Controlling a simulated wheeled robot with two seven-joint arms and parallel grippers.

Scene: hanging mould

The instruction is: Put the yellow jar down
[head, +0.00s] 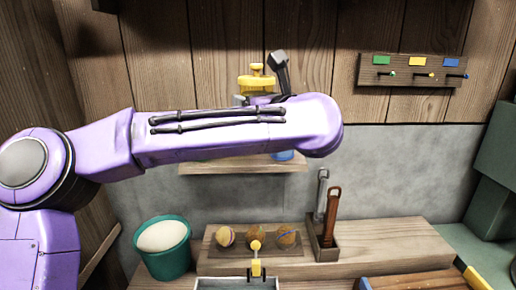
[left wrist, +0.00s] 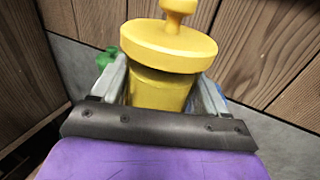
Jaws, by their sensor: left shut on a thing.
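The yellow jar (head: 257,80) with a knobbed lid shows above my left forearm in the head view, in front of the plank wall. In the left wrist view the jar (left wrist: 162,90) stands upright between the two grey fingers of my left gripper (left wrist: 160,88), which is shut on its body below the lid. In the head view the arm hides the jar's lower part and most of the gripper. I cannot see the jar's base or whether anything supports it. My right gripper is in neither view.
A wooden wall shelf (head: 245,168) lies below my arm, partly hidden, with a blue object (head: 283,155) on it. A peg rack (head: 412,71) hangs at right. The bench below holds a teal bucket (head: 163,250), a tray of balls (head: 212,250) and a tool holder (head: 325,250).

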